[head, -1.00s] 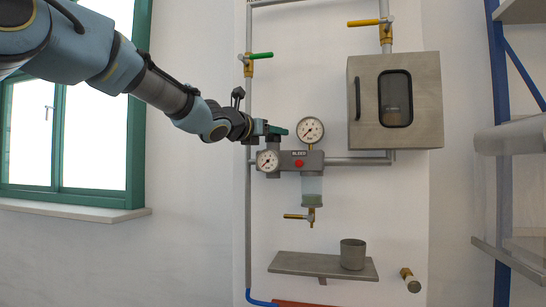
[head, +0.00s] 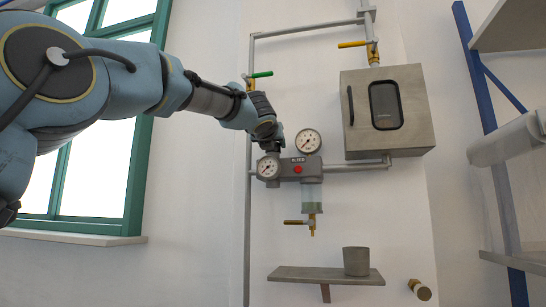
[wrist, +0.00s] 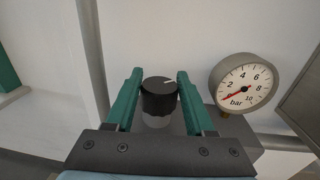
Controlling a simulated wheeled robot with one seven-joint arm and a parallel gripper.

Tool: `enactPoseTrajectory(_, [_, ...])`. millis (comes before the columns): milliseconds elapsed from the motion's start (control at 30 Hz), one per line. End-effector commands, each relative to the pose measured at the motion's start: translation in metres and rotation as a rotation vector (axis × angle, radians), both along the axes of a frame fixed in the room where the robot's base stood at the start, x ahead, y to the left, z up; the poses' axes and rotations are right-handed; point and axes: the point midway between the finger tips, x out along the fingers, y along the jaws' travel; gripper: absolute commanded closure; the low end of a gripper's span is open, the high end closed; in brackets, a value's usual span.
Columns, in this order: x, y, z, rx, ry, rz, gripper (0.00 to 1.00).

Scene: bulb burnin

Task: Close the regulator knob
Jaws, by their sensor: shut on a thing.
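The regulator knob (wrist: 158,97) is a black ribbed cap with a white mark on top, seen in the wrist view. It sits between the two green fingers of my gripper (wrist: 160,75), which is shut on it. In the head view my gripper (head: 275,142) is on top of the left part of the grey regulator body (head: 312,171), and hides the knob. The upper pressure gauge (wrist: 246,87) is right of the knob, its red needle near the zero end. It also shows in the head view (head: 308,141).
A second gauge (head: 268,167) and a red button (head: 297,170) are on the regulator. A green-handled valve (head: 260,75) is above left, a yellow-handled valve (head: 355,44) above right. A metal cabinet (head: 412,138) is at right. A shelf (head: 300,274) below holds a metal cup (head: 356,262).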

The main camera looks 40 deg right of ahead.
Motion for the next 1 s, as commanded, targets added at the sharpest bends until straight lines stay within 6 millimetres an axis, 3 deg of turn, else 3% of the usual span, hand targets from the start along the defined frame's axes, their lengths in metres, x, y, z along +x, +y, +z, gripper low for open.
enactPoseTrajectory(600, [-0.002, -0.004, 0.005, 0.004, 0.001, 0.542, 1.00])
enactPoseTrajectory(1000, [0.000, -0.002, 0.002, 0.001, -0.001, 0.745, 1.00])
